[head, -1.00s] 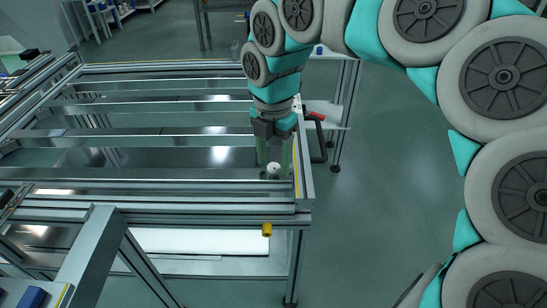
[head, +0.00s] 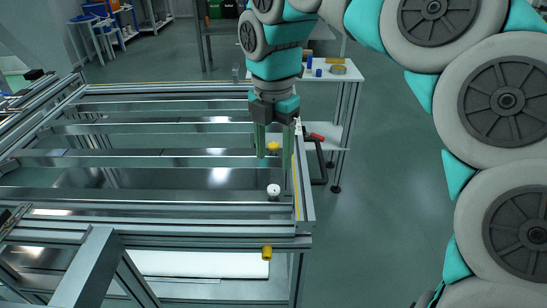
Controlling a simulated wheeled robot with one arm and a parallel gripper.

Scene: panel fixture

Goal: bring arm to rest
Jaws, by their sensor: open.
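My gripper (head: 275,156) hangs from my arm in the head view, pointing down over the right end of the metal panel fixture (head: 150,221). Its two long greenish fingers are apart, with nothing held between them. A small white round knob (head: 273,190) sits on the fixture just below the fingertips, apart from them. A yellow piece (head: 273,147) shows between the fingers, farther back on the fixture. My arm is raised and bent, arching from the right side of the view.
A small white table (head: 333,74) with tape and small blue items stands behind the fixture. A black and red tool (head: 319,158) is at the fixture's right edge. Another yellow piece (head: 267,252) is on the front rail. The floor (head: 395,200) to the right is clear.

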